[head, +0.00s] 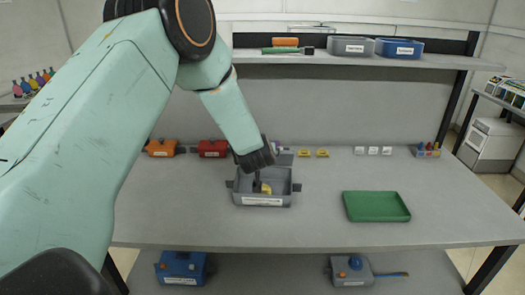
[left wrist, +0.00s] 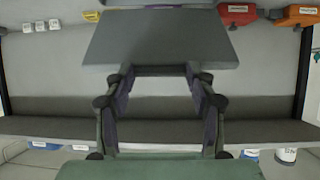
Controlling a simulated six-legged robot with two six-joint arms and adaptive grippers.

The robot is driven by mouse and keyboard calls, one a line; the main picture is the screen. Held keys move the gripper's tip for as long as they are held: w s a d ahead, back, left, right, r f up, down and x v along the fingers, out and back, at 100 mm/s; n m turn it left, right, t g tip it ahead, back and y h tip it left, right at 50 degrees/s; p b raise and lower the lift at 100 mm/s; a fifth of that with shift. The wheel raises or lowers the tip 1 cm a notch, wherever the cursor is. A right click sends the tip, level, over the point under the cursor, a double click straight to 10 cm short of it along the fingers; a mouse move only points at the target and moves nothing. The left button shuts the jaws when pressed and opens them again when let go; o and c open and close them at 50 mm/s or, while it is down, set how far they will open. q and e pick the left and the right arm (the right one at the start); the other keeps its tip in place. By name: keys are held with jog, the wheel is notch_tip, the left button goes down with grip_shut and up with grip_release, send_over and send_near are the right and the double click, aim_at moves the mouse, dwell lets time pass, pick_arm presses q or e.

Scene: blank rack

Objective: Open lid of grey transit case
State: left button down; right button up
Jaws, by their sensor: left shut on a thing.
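The grey transit case (head: 262,201) stands on the bench in the head view, with a label on its front. Its top is open, and a yellow item (head: 266,188) shows inside. My left gripper (head: 257,184) is over the case, its dark fingers reaching down to it. In the left wrist view the fingers (left wrist: 160,82) are shut at the near edge of a flat grey panel, which looks like the lid (left wrist: 160,42). The exact grip is hard to see, and the gripper hides part of the case. My right gripper is not in view.
An orange case (head: 161,148) and a red case (head: 212,148) stand at the back left. A green tray (head: 376,207) lies to the right. Small yellow and white items line the back. A shelf with grey and blue bins (head: 399,47) is above. The front right bench is clear.

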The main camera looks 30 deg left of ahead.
pick_arm(q)
jog(key=shift+w, duration=0.2)
jog(key=shift+s+r, duration=0.15)
dwell(0.4)
jog(key=shift+c, duration=2.2)
grip_release()
jog(key=v, duration=1.2)
